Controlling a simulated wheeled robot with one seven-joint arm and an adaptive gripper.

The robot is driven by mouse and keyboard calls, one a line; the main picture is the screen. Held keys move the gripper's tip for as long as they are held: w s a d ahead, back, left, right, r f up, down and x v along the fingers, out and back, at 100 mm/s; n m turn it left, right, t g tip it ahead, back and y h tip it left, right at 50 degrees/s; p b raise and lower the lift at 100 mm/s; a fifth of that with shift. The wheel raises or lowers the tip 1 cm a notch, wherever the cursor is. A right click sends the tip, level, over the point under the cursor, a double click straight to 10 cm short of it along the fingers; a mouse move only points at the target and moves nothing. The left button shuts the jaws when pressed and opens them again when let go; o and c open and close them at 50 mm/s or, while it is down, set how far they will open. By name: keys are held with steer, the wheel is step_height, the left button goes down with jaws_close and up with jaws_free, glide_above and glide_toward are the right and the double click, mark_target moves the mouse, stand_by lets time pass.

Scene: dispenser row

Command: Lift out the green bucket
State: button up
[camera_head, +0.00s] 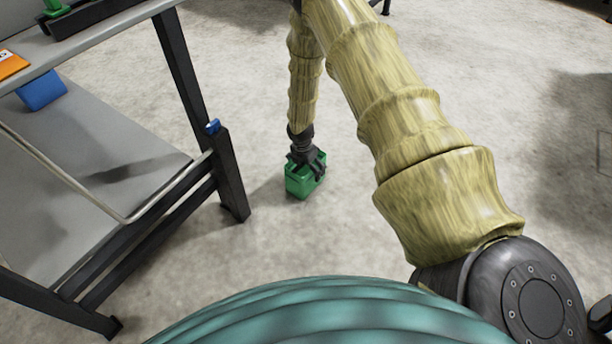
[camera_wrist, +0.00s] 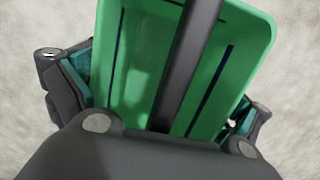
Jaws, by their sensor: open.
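The green bucket (camera_head: 300,186) is low over or on the concrete floor, in the middle of the head view. In the wrist view the bucket (camera_wrist: 140,55) fills the middle, with its open top facing the camera and a dark bar running across it. My gripper (camera_head: 307,160) reaches down from above at the bucket's top. In the wrist view its fingers stand on the left and right of the bucket, spread open. Whether either finger touches the bucket is hard to tell.
A grey workbench with a lower shelf (camera_head: 110,150) stands to the left, its dark leg (camera_head: 232,180) close to the bucket. A blue bin (camera_head: 42,91), an orange item (camera_head: 10,64) and a green item (camera_head: 55,8) are on it. The floor right of the bucket is clear.

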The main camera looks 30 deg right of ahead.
steer(key=c, duration=0.9)
steer(key=shift+r, duration=0.15)
